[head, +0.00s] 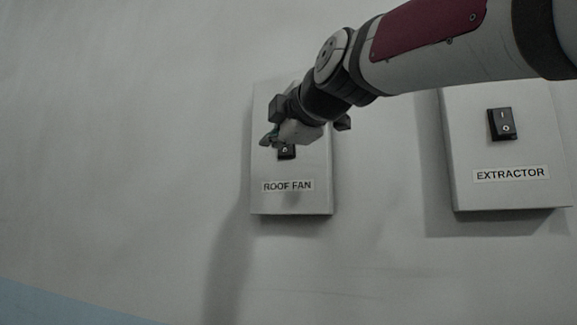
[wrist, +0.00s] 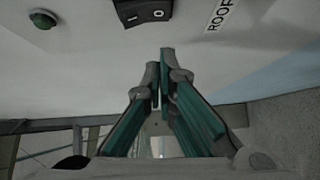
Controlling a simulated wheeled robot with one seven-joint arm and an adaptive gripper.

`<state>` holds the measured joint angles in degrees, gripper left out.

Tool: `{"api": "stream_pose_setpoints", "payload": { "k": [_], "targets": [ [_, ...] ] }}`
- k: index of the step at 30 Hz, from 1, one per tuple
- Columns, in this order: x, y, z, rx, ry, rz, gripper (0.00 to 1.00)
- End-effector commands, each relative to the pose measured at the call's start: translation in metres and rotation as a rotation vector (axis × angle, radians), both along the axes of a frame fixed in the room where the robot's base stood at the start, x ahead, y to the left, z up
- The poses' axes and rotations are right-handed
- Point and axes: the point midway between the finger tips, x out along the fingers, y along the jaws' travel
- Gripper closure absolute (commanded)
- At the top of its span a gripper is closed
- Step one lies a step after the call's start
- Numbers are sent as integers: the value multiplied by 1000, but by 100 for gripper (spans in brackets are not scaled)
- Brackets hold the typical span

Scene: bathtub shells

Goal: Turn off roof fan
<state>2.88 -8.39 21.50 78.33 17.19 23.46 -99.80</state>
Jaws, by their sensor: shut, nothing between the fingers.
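The roof fan box (head: 316,200) is a pale box on the wall, labelled ROOF FAN (head: 287,186). Its black rocker switch (head: 287,153) is mostly hidden behind my gripper in the head view; only the lower part with the O mark shows. The wrist view shows the switch (wrist: 140,13) with its I and O marks, beyond my fingertips, and part of the label (wrist: 219,14). My gripper (head: 268,140) is in front of the box, near the switch. In the wrist view my gripper (wrist: 160,62) is shut and empty, its tips seeming apart from the switch.
A second box labelled EXTRACTOR (head: 511,174) with a black rocker switch (head: 502,124) is to the right. The wall (head: 120,150) to the left is clear.

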Motion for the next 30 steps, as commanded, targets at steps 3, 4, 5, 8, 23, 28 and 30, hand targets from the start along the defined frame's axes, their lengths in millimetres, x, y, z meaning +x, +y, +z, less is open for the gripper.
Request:
{"api": "stream_pose_setpoints", "payload": {
  "k": [3,4,5,8,23,28,30],
  "targets": [
    [-14,-6,-3,-1,-3,-1,100],
    [-18,-8,-4,0,-2,-1,100],
    [-22,-10,-5,0,-2,0,100],
    [-38,-17,-6,0,-4,1,100],
    [-90,-42,-11,0,1,0,100],
    [-90,-43,-11,0,1,-1,100],
    [-90,-43,-11,0,1,-1,100]
  ]
}}
